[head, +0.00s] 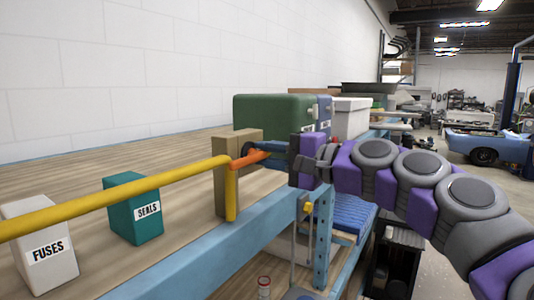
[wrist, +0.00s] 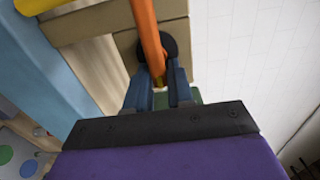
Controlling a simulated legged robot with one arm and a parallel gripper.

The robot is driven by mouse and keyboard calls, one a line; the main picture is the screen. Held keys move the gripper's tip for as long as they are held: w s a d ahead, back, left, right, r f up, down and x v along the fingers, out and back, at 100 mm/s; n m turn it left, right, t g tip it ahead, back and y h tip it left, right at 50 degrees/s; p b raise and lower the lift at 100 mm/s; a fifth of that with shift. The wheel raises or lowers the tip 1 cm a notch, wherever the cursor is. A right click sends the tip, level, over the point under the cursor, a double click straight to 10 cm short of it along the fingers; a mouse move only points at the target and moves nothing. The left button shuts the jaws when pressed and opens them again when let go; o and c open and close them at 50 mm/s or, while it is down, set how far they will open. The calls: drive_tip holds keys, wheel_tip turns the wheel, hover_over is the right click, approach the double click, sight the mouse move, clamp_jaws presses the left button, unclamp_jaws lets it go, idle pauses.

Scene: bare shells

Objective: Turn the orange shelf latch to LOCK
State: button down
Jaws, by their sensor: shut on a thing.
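The fingers partly cover that end. No LOCK marking is readable in either view.
A yellow bar (head: 120,198) runs along the shelf front and ends at the block. A white FUSES box (head: 40,225), a teal SEALS box (head: 130,220) and a green case (head: 270,113) stand on the shelf. A blue beam (head: 215,245) edges it. A wall is behind.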

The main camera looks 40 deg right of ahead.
drive_tip(key=shift+f, duration=0.2)
drive_tip(key=c, duration=1.3)
unclamp_jaws()
drive_tip(key=shift+o, duration=1.1)
drive_tip(key=shift+d, duration=0.25)
drive_tip(key=shift+r, duration=0.1)
drive_tip(key=b+v, duration=0.3)
drive_tip(key=v, duration=1.4)
drive_tip(key=shift+s+d+b, duration=0.15)
drive_tip(key=shift+d+b, duration=0.05)
drive_tip(key=shift+b, duration=0.1)
drive_tip(key=shift+a, duration=0.1)
